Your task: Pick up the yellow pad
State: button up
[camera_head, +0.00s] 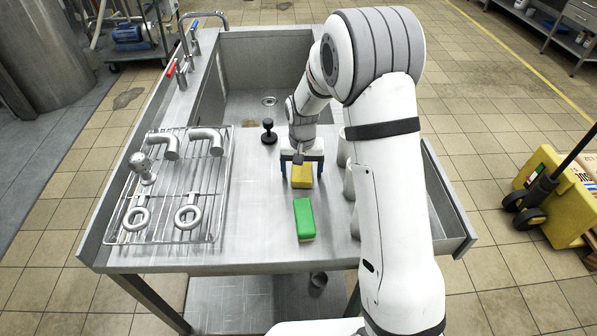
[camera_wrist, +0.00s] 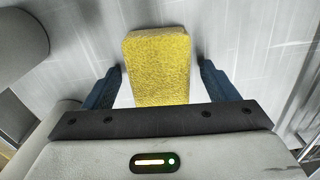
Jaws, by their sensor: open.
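The yellow pad (camera_head: 302,176) is a small block on the steel counter, near the front edge of the sink basin. In the wrist view the yellow pad (camera_wrist: 158,66) has a rough, spongy surface and lies between the two dark blue fingers. My gripper (camera_head: 302,168) is open, with one finger on each side of the pad. In the wrist view a gap shows between the pad and each finger of my gripper (camera_wrist: 158,80). The near end of the pad is hidden behind the gripper's dark crossbar there.
A green block (camera_head: 304,218) lies just nearer on the counter. A black knobbed object (camera_head: 268,132) stands to the left. A wire rack (camera_head: 180,190) with metal pipe fittings is further left. Grey rounded objects (camera_head: 348,182) stand right, partly behind my arm. The sink basin (camera_head: 262,75) lies beyond.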

jog(key=shift+c, duration=0.6)
jog(key=c, duration=0.9)
jog(key=shift+r, duration=0.1)
jog(key=shift+c, duration=0.2)
